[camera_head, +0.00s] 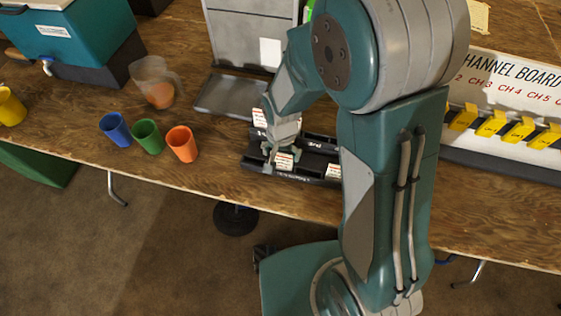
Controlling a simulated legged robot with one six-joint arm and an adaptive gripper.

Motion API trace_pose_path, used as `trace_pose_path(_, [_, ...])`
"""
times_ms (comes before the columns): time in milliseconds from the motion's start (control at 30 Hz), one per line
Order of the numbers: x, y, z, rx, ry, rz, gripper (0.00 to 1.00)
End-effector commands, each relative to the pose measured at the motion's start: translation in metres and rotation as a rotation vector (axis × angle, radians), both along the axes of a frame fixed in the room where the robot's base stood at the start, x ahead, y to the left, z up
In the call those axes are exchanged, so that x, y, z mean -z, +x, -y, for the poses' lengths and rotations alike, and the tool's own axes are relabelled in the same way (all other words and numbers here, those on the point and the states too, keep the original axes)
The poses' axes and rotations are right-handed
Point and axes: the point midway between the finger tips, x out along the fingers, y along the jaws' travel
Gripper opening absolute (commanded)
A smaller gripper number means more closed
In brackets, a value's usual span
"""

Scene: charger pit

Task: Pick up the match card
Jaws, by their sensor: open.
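A black tray (312,180) with compartments lies near the front edge of the wooden table. Several white cards with small red print stand in it. One card (284,161) is at the front, right at my gripper. Another card (334,171) is at the tray's right end, partly hidden by my arm. A third card (260,118) shows at the back, beside my wrist. The print is too small to tell which is the match card. My gripper (275,157) is open and points down over the tray's front row. I cannot tell whether its fingers touch the front card.
Blue (115,128), green (148,136) and orange (181,143) cups stand left of the tray. A clear pitcher (152,80) and teal cooler (70,38) are behind them. A grey dispenser (252,30) stands behind the tray. A channel board (510,90) is at right.

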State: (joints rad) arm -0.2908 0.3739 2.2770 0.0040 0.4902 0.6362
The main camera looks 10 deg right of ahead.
Motion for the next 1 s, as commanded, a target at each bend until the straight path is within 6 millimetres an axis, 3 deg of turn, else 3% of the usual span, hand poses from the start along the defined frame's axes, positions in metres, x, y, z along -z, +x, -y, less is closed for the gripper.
trace_pose_path(200, [0.027,0.0,-0.002,-0.001,-0.002,-0.002,1.0])
trace_pose_path(467, [0.028,0.001,-0.002,-0.001,-0.002,0.0,1.0])
trace_pose_path(567, [0.028,0.001,-0.002,-0.001,-0.002,0.0,0.55])
trace_pose_path(600, [0.028,0.001,-0.002,-0.001,-0.001,0.001,0.52])
trace_pose_path(1000, [0.027,0.001,-0.001,-0.001,-0.002,-0.001,0.51])
